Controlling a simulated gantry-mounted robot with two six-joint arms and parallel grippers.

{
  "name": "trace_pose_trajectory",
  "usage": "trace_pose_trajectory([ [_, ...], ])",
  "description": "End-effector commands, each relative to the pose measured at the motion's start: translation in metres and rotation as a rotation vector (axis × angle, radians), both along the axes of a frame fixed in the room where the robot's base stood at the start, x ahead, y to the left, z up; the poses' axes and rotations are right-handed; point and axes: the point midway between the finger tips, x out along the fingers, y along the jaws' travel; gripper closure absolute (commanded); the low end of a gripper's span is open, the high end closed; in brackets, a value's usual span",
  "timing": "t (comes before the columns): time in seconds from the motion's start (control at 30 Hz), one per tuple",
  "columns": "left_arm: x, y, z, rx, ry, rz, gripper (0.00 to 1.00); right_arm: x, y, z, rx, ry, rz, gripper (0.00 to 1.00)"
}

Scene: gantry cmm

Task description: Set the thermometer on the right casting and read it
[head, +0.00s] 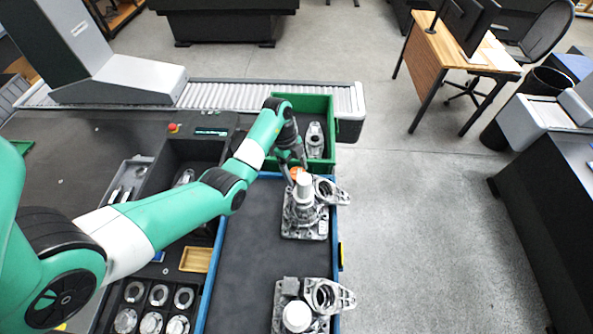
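My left gripper (293,170) reaches in from the left and is above the far casting (304,220), close to its white round top (304,186). A small orange thing (296,173) shows between or just behind the fingertips. It may be part of the thermometer, but it is too small to tell, and I cannot tell whether the fingers grip it. A second, similar grey casting (318,323) with a white round top (297,316) is at the near end of the same surface. My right gripper is not in view.
The castings rest on a dark surface (250,265) with a blue rim. A green crate (328,104) behind holds another metal part (315,140). Left are a black bin (185,150), a small wooden tray (196,259) and a holder with several metal rings (158,295).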

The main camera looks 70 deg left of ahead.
Motion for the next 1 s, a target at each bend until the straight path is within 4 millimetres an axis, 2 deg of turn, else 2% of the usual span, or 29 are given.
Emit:
trace_pose_trajectory([
  [0.07, 0.000, 0.000, 0.000, 0.000, 0.000, 0.000, 0.04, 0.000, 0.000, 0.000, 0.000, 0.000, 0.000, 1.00],
  [0.33, 0.000, 0.000, 0.001, 0.000, 0.000, 0.000, 0.04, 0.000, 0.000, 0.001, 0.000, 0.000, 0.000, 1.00],
  [0.47, -0.001, 0.002, 0.011, 0.000, -0.001, 0.000, 0.04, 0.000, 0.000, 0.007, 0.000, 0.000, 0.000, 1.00],
  [0.67, -0.006, 0.012, 0.056, 0.003, -0.004, 0.001, 0.04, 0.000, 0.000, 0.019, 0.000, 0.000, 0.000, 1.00],
  [0.7, -0.008, 0.015, 0.073, 0.001, -0.001, 0.001, 0.04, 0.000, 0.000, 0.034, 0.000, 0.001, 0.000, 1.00],
  [0.8, -0.012, 0.019, 0.096, 0.000, 0.000, 0.002, 0.04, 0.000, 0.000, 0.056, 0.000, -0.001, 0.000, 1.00],
  [1.0, -0.016, 0.026, 0.118, 0.000, 0.000, 0.001, 0.04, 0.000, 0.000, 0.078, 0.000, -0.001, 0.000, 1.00],
])
